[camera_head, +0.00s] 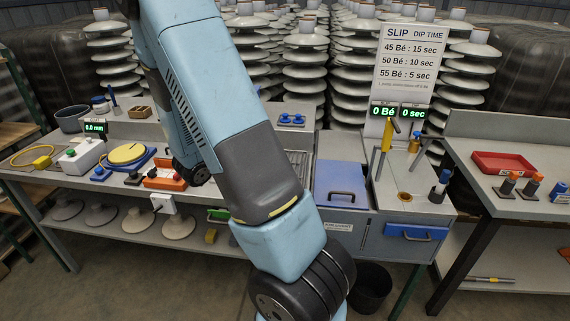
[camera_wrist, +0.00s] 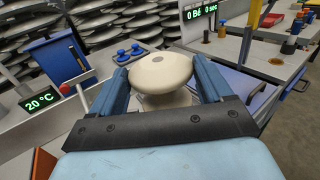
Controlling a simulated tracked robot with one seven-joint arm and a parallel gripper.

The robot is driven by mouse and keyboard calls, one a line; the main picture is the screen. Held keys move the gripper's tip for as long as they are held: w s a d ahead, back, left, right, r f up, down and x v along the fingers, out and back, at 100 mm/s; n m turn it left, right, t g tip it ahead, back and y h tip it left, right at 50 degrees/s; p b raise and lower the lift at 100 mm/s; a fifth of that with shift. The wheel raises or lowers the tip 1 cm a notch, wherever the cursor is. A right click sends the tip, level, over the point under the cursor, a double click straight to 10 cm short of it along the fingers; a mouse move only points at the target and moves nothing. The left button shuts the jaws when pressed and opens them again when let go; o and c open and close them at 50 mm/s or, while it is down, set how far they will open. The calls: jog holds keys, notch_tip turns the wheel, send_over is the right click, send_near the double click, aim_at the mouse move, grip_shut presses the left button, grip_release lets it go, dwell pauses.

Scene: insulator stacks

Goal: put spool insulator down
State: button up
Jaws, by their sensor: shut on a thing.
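The spool insulator (camera_wrist: 160,73) is cream white, with a wide rounded top disc and a narrower waist below it. It shows in the wrist view between the two blue fingers of my gripper (camera_wrist: 159,66), which is shut on it. Its lower part is partly hidden by the dark gripper plate. Whether its base touches anything below cannot be told. In the head view my arm crosses the middle, and neither the gripper nor the held spool can be seen.
A bench holds a yellow round pad (camera_head: 127,153), an orange-red box (camera_head: 165,177) and a blue lid (camera_head: 341,184) with a handle. A slip sign (camera_head: 408,60) stands behind. A right bench carries a red tray (camera_head: 503,162). Blue knobs (camera_wrist: 130,51) lie beyond the gripper.

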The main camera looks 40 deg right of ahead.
jog(key=shift+s+d+f, duration=0.1)
jog(key=shift+d+f, duration=1.5)
jog(key=shift+d, duration=0.5)
jog(key=shift+d+f, duration=1.55)
jog(key=shift+d, duration=0.5)
jog(key=shift+s+d+f, duration=0.1)
jog(key=shift+d+f, duration=1.5)
jog(key=shift+d, duration=0.5)
jog(key=shift+f, duration=1.4)
jog(key=shift+w, duration=0.1)
jog(key=o, duration=1.4)
jog(key=shift+f, duration=0.1)
